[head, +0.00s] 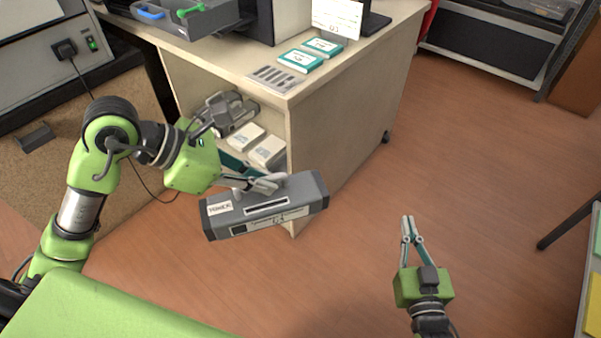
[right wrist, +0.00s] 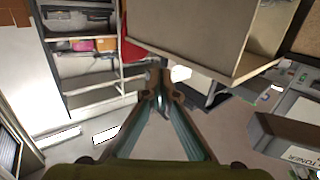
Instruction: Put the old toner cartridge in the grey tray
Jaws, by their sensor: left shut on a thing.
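A long grey toner cartridge (head: 312,190) with a white label reading TONER hangs in front of the open cabinet. My left gripper (head: 268,184) is shut on its upper side and holds it clear of the floor, slightly tilted. The cartridge also shows at the lower right of the right wrist view (right wrist: 290,130). My right gripper (head: 409,219) is apart from it, over bare floor, empty, with its fingertips together; they also meet in the right wrist view (right wrist: 160,78).
The wooden cabinet (head: 340,125) has white boxes (head: 246,136) on its inner shelf. Teal-and-white boxes (head: 300,60) and a sign (head: 338,17) stand on top. A shelf rack (head: 490,45) is at the back right. The wooden floor (head: 480,170) between is clear.

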